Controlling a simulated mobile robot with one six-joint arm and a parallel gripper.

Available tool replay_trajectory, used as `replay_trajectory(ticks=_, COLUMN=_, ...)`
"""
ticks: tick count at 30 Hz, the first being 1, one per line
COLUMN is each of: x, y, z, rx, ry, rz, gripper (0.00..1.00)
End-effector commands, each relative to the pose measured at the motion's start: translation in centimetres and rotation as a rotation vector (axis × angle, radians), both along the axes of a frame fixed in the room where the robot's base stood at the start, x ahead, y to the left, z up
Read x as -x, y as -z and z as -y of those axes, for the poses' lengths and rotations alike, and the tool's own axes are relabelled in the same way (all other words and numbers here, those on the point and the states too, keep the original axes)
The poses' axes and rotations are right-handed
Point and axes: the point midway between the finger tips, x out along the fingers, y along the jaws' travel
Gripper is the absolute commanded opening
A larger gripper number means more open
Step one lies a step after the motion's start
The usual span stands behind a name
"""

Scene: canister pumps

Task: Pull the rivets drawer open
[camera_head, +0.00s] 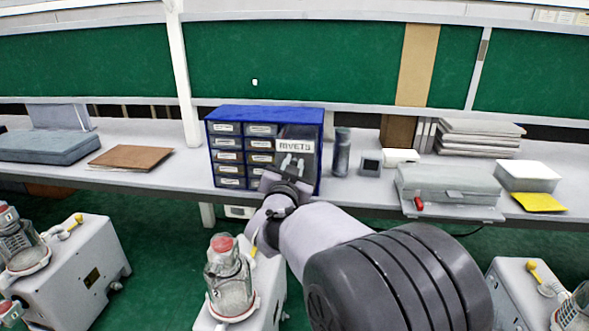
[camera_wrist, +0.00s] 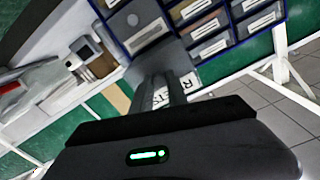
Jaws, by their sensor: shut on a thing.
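The blue drawer cabinet (camera_head: 265,113) stands on the bench, with two columns of small labelled drawers. The rivets drawer (camera_head: 296,132), at its right side, has a larger dark front and a white label reading RIVETS. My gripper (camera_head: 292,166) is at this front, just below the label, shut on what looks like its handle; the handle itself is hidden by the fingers. In the wrist view, my gripper's two fingers (camera_wrist: 164,88) lie close together over the label (camera_wrist: 189,82), parts of which show on both sides. I cannot tell exactly how far the drawer stands out from the cabinet.
A dark cylinder (camera_head: 342,152) and a small grey box (camera_head: 370,162) stand right of the cabinet. A grey case (camera_head: 448,182) is farther right. A brown board (camera_head: 131,157) lies at left. Canister pumps (camera_head: 230,277) stand in front of the bench.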

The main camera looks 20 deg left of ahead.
Motion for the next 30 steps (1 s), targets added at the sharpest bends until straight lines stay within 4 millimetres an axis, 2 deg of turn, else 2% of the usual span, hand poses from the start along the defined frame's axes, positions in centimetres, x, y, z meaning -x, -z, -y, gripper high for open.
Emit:
replay_trajectory(ticks=8, x=0.1, y=-0.1, z=0.0, rx=0.0, ry=0.0, rz=0.0, gripper=0.0)
replay_trajectory(ticks=9, x=0.1, y=-0.1, z=0.0, rx=0.0, ry=0.0, rz=0.0, gripper=0.23)
replay_trajectory(ticks=12, x=0.1, y=-0.1, z=0.0, rx=0.0, ry=0.0, rz=0.0, gripper=0.41)
replay_trajectory(ticks=23, x=0.5, y=-0.1, z=0.1, rx=0.0, ry=0.0, rz=0.0, gripper=0.41)
replay_trajectory(ticks=26, x=1.9, y=-0.1, z=0.4, rx=-0.001, ry=-0.001, rz=0.0, gripper=0.41)
replay_trajectory(ticks=30, x=5.9, y=0.1, z=1.4, rx=0.0, ry=-0.003, rz=0.0, gripper=0.41)
